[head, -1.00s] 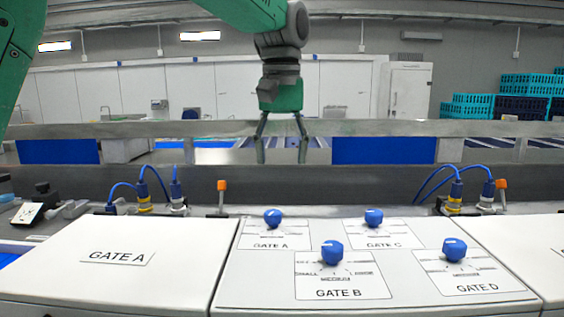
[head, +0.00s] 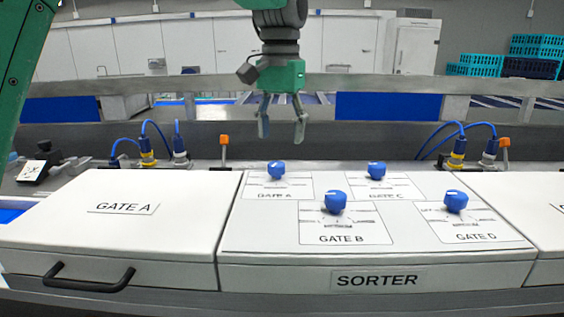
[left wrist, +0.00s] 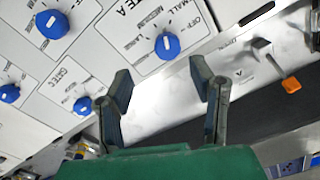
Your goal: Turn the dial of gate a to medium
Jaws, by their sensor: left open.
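The gate A dial (head: 276,168) is a blue knob with a white mark, at the back left of the white sorter panel. It also shows in the left wrist view (left wrist: 167,46), with its scale from off to large around it. I cannot tell surely which word its mark points at. My left gripper (head: 282,128) is open and empty, fingers pointing down, above and apart from the gate A dial. In the left wrist view its fingertips (left wrist: 162,80) stand apart just below the dial. My right gripper is out of view.
The gate C dial (head: 376,169), gate B dial (head: 336,201) and gate D dial (head: 456,200) share the panel. Blue-cabled connectors (head: 180,152) and an orange-tipped post (head: 224,141) stand behind. A metal rail (head: 400,84) crosses farther back. The gate A lid (head: 70,225) lies left.

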